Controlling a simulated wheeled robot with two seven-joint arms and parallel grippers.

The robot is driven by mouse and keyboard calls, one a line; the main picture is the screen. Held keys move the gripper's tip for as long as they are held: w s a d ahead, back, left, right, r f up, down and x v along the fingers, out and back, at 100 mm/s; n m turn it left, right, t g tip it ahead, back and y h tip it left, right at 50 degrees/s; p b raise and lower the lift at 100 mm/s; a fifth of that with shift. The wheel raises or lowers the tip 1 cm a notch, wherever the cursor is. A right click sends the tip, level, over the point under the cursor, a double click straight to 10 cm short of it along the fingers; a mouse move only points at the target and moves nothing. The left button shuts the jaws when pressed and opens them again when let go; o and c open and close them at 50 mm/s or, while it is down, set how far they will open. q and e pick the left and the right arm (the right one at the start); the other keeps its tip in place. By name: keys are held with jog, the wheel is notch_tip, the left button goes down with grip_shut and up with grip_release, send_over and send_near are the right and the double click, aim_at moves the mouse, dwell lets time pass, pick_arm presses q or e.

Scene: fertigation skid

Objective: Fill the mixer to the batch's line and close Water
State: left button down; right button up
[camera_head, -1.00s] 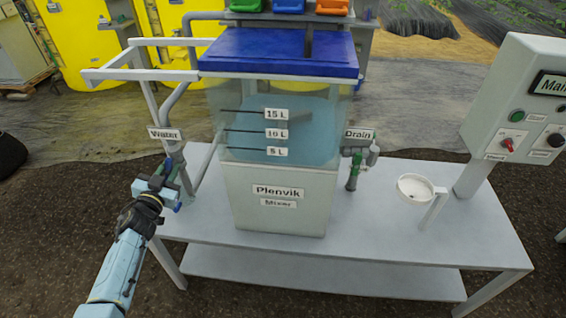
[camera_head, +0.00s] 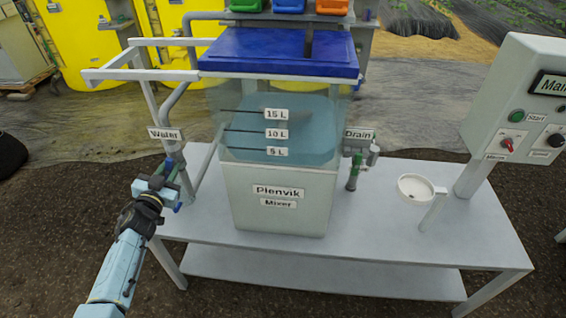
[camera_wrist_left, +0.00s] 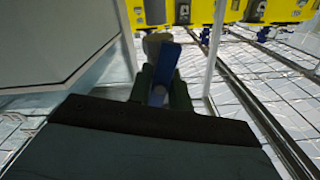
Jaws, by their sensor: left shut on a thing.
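The mixer (camera_head: 277,205) is a clear tank on a pale base with 5 L, 10 L and 15 L marks, under a blue lid. Blue water (camera_head: 300,140) stands above the 10 L mark, with its upper edge near the 15 L mark; the exact level is hard to tell. The Water label (camera_head: 165,134) marks the pipe at the tank's left. My left gripper (camera_head: 160,186) is at the valve below it. In the left wrist view its fingers (camera_wrist_left: 161,90) are shut on the blue valve handle (camera_wrist_left: 167,66). The handle's exact angle is unclear. My right gripper is not in view.
The Drain valve (camera_head: 355,172) with a green handle is right of the tank. A white cup holder (camera_head: 416,187) and a control panel (camera_head: 520,105) stand farther right on the bench (camera_head: 370,235). A white frame (camera_head: 135,73) rises behind the left arm.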

pick_arm(q)
jog(key=m+b, duration=0.1)
jog(key=m, duration=0.1)
jog(key=shift+f+m, duration=0.2)
jog(key=shift+m, duration=0.2)
jog(key=m+b, duration=0.1)
jog(key=m, duration=0.2)
jog(key=shift+m+b, duration=0.4)
jog(key=m, duration=0.2)
jog(key=shift+r+m+b, duration=0.1)
jog(key=shift+m+b, duration=0.2)
jog(key=shift+b, duration=0.05)
dwell(2.8)
dwell(1.5)
